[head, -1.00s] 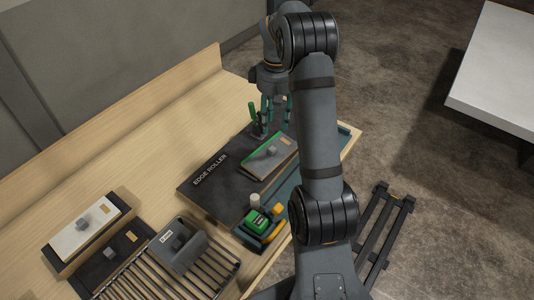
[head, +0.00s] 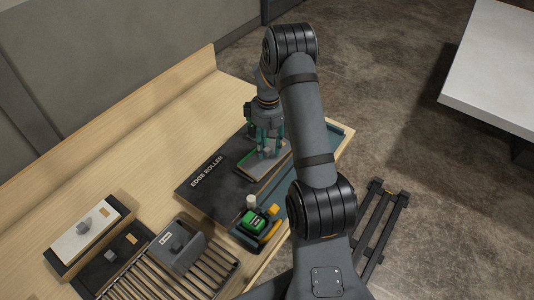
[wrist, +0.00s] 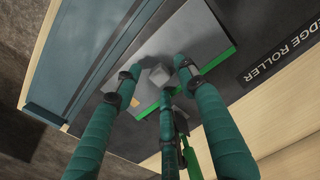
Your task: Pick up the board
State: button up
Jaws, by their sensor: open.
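The board is a flat grey panel with a green strip along one edge and a small grey block on top. It lies on the dark plate lettered EDGE ROLLER (head: 208,193). In the head view my gripper (head: 267,153) is over the board (head: 250,172) and hides much of it. In the wrist view the three teal fingers of my gripper (wrist: 160,80) are spread around the block (wrist: 159,76), over the board (wrist: 186,36). The fingers are open; I cannot tell whether any tip touches the block or board.
A green and yellow tool (head: 256,221) stands at the plate's near corner. A white panel with a block (head: 85,230), a dark panel (head: 112,258) and a slatted rack (head: 165,275) are at lower left. The wooden bench (head: 160,140) behind is clear.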

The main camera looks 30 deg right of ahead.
jog(key=shift+c, duration=0.2)
grip_shut()
dwell(0.3)
